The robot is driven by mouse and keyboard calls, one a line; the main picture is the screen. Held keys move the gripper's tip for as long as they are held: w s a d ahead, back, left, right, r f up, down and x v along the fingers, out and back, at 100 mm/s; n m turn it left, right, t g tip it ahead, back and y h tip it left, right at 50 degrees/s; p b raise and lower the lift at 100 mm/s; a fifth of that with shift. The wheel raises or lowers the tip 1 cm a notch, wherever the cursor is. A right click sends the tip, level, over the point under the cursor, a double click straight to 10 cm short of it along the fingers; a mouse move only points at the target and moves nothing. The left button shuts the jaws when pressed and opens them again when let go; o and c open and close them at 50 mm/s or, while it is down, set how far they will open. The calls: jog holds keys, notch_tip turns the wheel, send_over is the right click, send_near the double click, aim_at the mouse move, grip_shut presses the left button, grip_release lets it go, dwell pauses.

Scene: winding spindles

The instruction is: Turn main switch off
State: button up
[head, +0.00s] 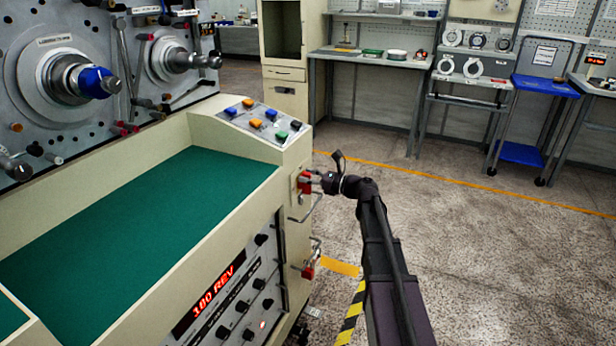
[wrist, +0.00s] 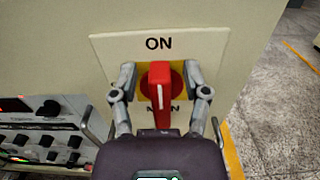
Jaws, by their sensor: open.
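The main switch (wrist: 160,88) is a red handle on a red disc with a yellow plate, under the label ON, in the wrist view. Its handle stands upright. Lettering below the handle is mostly hidden. In the head view the switch (head: 304,182) is on the end face of the cream machine. My gripper (wrist: 160,76) is open, with one finger on each side of the handle. The fingers look apart from the handle. In the head view my gripper (head: 314,183) is at the switch, and its tips are small there.
A second red fitting (head: 309,268) and metal handles sit lower on the same face. A control panel with a red display (head: 217,290) is on the machine's front. A blue cart (head: 545,86) and benches stand at the back. Floor to the right is clear.

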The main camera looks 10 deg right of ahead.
aim_at(296, 187)
jog(key=shift+c, duration=0.2)
grip_shut()
jog(key=shift+n, duration=0.4)
jog(key=n, duration=0.2)
jog(key=s+n, duration=0.1)
jog(key=n, duration=0.2)
jog(key=a+f+n+b, duration=0.1)
jog(key=n, duration=0.1)
jog(key=shift+s+a+n, duration=0.1)
jog(key=shift+s+n, duration=0.2)
jog(key=shift+s, duration=0.05)
jog(key=n, duration=0.3)
jog(key=f+n+b, duration=0.1)
jog(key=shift+s+a+n, duration=0.2)
jog(key=shift+s+n, duration=0.05)
jog(key=shift+n, duration=0.05)
jog(key=n, duration=0.2)
jog(key=f+n+b, duration=0.1)
jog(key=n, duration=0.2)
jog(key=shift+s+a, duration=0.1)
